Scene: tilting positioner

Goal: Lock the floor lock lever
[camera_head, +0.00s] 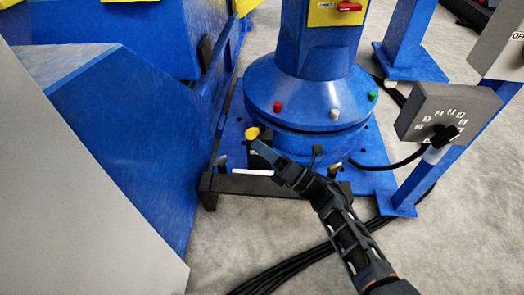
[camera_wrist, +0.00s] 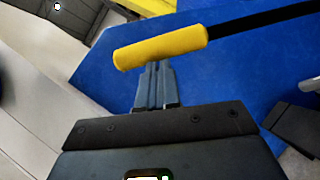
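The floor lock lever shows in the wrist view as a yellow cylindrical grip (camera_wrist: 160,47) on a black rod (camera_wrist: 258,19). In the head view its yellow end (camera_head: 252,133) stands at the front left of the blue base plate, beside a black block. My gripper (camera_wrist: 154,68) has its two narrow fingers close together, with nothing visible between them. The fingertips are right at the lower edge of the yellow grip; I cannot tell whether they touch it. In the head view my gripper (camera_head: 259,147) reaches in from the lower right, and its arm hides part of the base.
The blue round pedestal (camera_head: 310,95) with red, white and green buttons stands just behind. A grey dial box (camera_head: 440,112) on a blue post is at right. A large blue body (camera_head: 130,130) is at left. Black cables (camera_head: 300,265) cross the floor in front.

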